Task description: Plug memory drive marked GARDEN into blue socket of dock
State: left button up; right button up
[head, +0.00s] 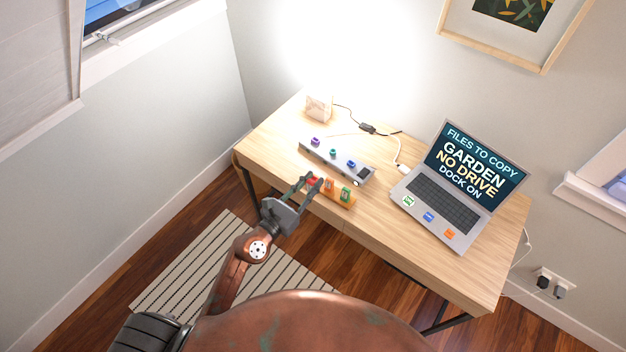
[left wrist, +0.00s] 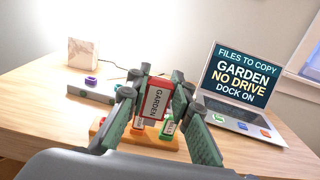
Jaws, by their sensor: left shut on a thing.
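My left gripper (head: 309,182) is shut on the red GARDEN drive (left wrist: 155,101), whose white label reads clearly between the fingers in the left wrist view. The drive is at the left end of the orange drive holder (head: 345,203); whether its lower end is clear of the holder I cannot tell. The grey dock (head: 319,153) lies behind the holder, with purple, green and blue sockets along its top. In the left wrist view my fingers hide the blue socket. My right gripper is not in view.
An orange drive (head: 328,185) and a green drive (head: 345,193) stand in the holder. A laptop (head: 444,200) reading "GARDEN NO DRIVE DOCK ON" is open to the right. A pale box (head: 318,107) and cables lie behind the dock. The desk's left part is clear.

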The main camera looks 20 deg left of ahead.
pick_arm(q)
jog(key=w+a+f+b, duration=0.1)
jog(key=w+f+b, duration=0.1)
jog(key=w+f, duration=0.1)
jog(key=w+a+f+b, duration=0.1)
jog(key=w+f+b, duration=0.2)
jog(key=w, duration=0.2)
jog(key=w+f+b, duration=0.3)
jog(key=w, duration=0.1)
jog(key=shift+w+a, duration=0.1)
jog(key=shift+a, duration=0.3)
jog(key=shift+w+a+f+b, duration=0.1)
jog(key=shift+w+f+b, duration=0.1)
jog(key=shift+w+b, duration=0.15)
jog(key=f+b, duration=0.2)
jog(key=f, duration=0.1)
jog(key=shift+w+a+f, duration=0.1)
jog(key=shift+w+f, duration=0.05)
jog(key=shift+w, duration=0.25)
jog(key=shift+f+b, duration=0.2)
jog(key=shift+b, duration=0.2)
jog(key=shift+r, duration=0.25)
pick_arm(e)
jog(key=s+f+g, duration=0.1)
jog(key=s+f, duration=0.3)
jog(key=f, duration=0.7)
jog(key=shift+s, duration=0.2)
